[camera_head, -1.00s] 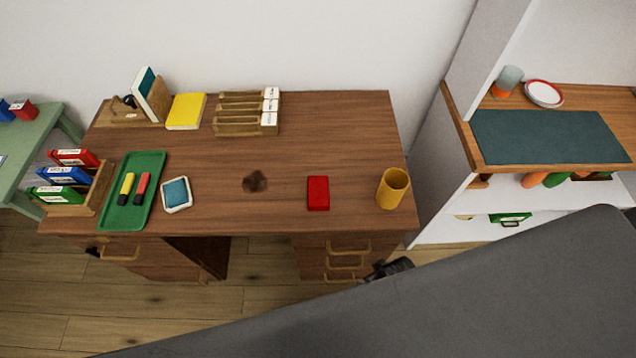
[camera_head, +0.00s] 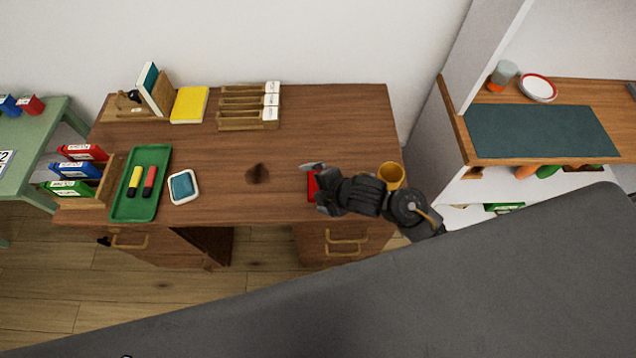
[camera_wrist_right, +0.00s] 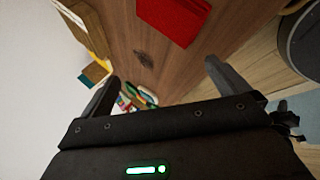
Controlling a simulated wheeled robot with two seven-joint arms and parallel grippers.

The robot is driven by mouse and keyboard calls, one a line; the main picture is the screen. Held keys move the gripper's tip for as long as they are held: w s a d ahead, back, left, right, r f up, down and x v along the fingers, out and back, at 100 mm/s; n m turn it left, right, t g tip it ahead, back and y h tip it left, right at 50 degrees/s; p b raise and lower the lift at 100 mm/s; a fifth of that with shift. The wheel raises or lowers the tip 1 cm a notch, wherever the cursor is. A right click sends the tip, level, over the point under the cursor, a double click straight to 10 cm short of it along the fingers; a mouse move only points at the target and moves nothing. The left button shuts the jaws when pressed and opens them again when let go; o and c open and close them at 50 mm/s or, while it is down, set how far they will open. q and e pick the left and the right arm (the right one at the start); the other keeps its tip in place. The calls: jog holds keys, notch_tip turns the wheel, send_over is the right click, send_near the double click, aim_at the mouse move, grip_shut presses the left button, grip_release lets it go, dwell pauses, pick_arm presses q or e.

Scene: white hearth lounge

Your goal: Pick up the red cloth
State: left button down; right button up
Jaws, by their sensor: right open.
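The red cloth (camera_head: 312,186) is a small folded rectangle lying on the wooden desk (camera_head: 230,160), near its front right part. In the head view my right gripper (camera_head: 314,188) hides most of it. In the right wrist view the cloth (camera_wrist_right: 174,16) shows at the top, beyond the fingertips and not between them. My right gripper (camera_wrist_right: 160,78) is open and empty, its two fingers wide apart. I cannot tell its height above the desk. My left gripper is not in view.
A yellow cup (camera_head: 391,175) stands just right of the cloth, close behind my right arm. A green tray with markers (camera_head: 128,204) and a small framed blue pad (camera_head: 183,187) lie to the left. A white shelf (camera_head: 420,130) stands at right.

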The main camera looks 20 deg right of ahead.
jog(key=w+a+r+n+g+y, duration=0.1)
jog(key=w+a+r+n+y, duration=0.2)
jog(key=n, duration=0.9)
jog(key=w+d+n+g+h+p, duration=0.1)
jog(key=d+n+g+h, duration=0.35)
jog(key=d+n, duration=0.95)
jog(key=a+f+n, duration=0.1)
jog(key=a, duration=0.1)
jog(key=a+f+n, duration=0.1)
jog(key=a+f, duration=0.1)
jog(key=a+f+n+p, duration=0.1)
jog(key=a+f, duration=0.1)
jog(key=shift+w+a+f+n+g+y, duration=0.2)
jog(key=shift+w+n+g+y, duration=0.1)
jog(key=shift+w+g+y, duration=0.1)
jog(key=shift+a+f, duration=0.1)
jog(key=shift+f, duration=0.05)
jog(key=p+x, duration=0.1)
jog(key=x, duration=0.2)
jog(key=shift+w+a+f+p, duration=0.1)
jog(key=shift+a+f+p, duration=0.05)
jog(key=shift+p, duration=0.25)
jog(key=shift+w+a+f, duration=0.1)
jog(key=shift+a+f, duration=0.1)
jog(key=shift+f, duration=0.4)
